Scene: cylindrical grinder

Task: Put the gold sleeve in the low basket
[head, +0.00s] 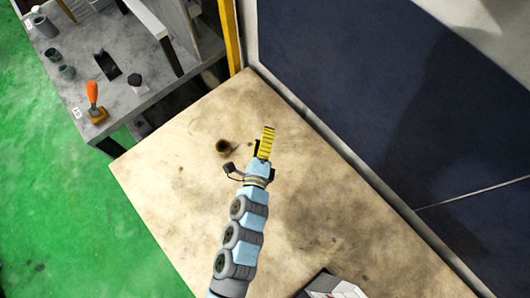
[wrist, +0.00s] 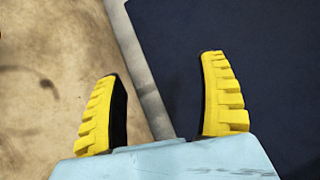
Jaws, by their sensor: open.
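The gold sleeve (head: 223,147), a small dark-gold hollow cylinder, stands on the worn tan tabletop (head: 190,190) in the head view. My gripper (head: 266,143) is just right of the sleeve in that view, over the table and apart from it. In the wrist view my gripper (wrist: 162,68) is open, its two yellow ribbed fingers wide apart with nothing between them. The sleeve does not show in the wrist view. I cannot make out a low basket in either view.
A dark blue panel (head: 400,110) rises along the table's right side. A grey bench (head: 75,85) at upper left carries cups, a bottle and an orange-handled tool (head: 94,100). A white and grey object (head: 335,287) is cut off at the bottom. The table's left part is clear.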

